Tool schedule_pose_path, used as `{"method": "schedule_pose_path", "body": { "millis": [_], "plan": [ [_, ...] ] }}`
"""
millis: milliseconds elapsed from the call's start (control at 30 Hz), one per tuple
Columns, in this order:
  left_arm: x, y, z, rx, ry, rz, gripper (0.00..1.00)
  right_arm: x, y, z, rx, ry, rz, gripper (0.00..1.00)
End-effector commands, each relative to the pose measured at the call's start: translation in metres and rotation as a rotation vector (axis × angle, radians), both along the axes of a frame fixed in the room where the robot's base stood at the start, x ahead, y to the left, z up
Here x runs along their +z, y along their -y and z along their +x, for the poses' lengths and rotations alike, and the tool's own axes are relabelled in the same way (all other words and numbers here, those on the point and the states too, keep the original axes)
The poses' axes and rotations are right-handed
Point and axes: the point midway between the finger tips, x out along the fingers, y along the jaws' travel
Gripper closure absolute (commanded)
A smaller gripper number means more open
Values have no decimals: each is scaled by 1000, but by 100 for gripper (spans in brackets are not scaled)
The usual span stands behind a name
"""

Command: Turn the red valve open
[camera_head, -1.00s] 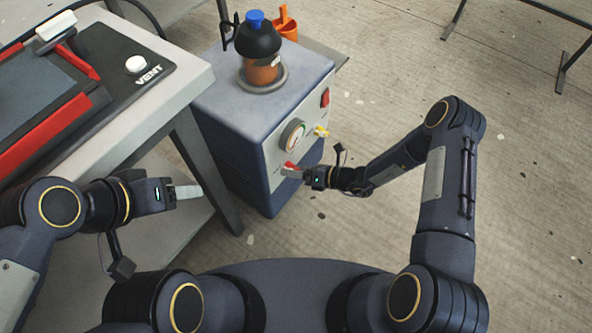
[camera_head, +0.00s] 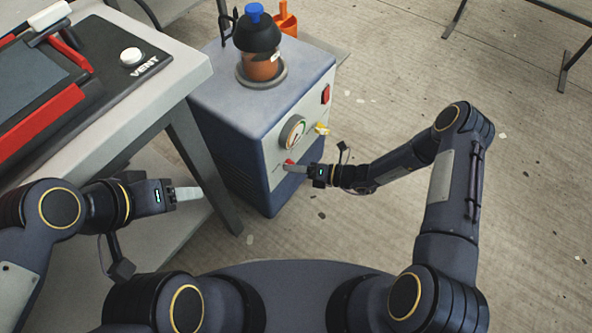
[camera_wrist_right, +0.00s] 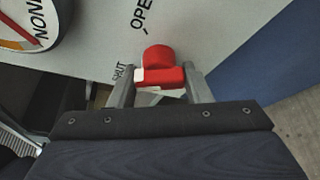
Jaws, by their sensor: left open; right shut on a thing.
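The red valve (camera_head: 289,161) is low on the front panel of the blue-grey pump cabinet (camera_head: 225,85). In the right wrist view the red valve (camera_wrist_right: 158,60) has a round red body and a red bar handle lying across the picture. The printed words SHUT and OPEN are beside it, SHUT to the left of the handle and OPEN above. My right gripper (camera_head: 290,167) is at the valve; in the wrist view its fingers (camera_wrist_right: 160,85) are on either side of the handle, shut on it. My left gripper (camera_head: 188,193) is open and empty, away from the cabinet.
A gauge (camera_head: 293,132), a yellow fitting (camera_head: 322,128) and a red switch (camera_head: 326,94) are on the same panel. A blue-capped jar (camera_head: 261,60) stands on top. A bench (camera_head: 185,75) with a VENT button (camera_head: 131,56) is at left.

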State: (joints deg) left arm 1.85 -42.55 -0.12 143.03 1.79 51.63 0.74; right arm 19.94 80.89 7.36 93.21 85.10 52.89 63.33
Motion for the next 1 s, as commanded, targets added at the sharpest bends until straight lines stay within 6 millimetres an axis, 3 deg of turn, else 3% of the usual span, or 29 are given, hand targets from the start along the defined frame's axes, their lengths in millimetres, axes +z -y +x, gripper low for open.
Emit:
{"method": "schedule_pose_path", "body": {
  "millis": [300, 1000],
  "plan": [
    [-25, 0, 0, 0, 0, 0, 41, -4, 1, 1, -2, -240, 178, 79],
    [-60, 0, 0, 0, 0, 0, 41, -5, 1, 1, -2, -776, 565, 79]
  ]
}}
